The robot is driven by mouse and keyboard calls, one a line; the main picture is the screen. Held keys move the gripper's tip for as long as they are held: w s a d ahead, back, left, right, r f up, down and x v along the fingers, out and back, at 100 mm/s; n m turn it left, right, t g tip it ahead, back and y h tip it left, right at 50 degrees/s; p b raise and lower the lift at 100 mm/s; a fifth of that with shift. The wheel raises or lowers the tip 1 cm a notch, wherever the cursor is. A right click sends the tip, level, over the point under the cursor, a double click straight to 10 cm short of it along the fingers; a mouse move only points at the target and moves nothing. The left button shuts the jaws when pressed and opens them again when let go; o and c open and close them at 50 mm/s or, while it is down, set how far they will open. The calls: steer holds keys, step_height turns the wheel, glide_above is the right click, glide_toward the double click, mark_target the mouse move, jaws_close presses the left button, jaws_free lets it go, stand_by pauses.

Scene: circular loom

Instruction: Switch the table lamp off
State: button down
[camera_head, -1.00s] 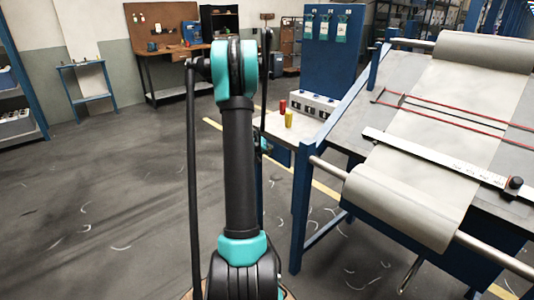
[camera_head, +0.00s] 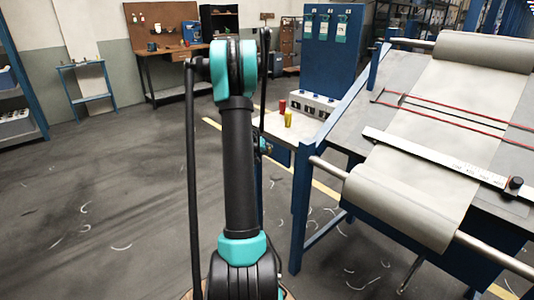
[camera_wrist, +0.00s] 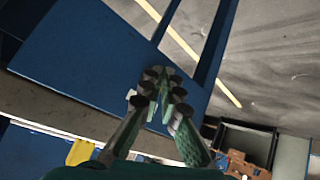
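I cannot make out a table lamp in either view. My gripper (camera_wrist: 162,76) shows in the wrist view with its two fingers drawn together at the tips and no object visible between them. It is in front of a blue surface (camera_wrist: 75,45); whether it touches it I cannot tell. In the head view my own arm hides the gripper and part of the scene behind it.
A low bench (camera_head: 270,122) holds a red spool (camera_head: 282,105), a yellow spool (camera_head: 288,119) and a white switch box (camera_head: 313,103). A blue cabinet (camera_head: 333,50) stands behind. The loom (camera_head: 400,205) fills the right.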

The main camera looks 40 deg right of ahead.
steer(key=shift+s+a, duration=0.15)
steer(key=shift+a, duration=1.25)
steer(key=shift+s+a, duration=0.1)
steer(key=shift+a, duration=1.3)
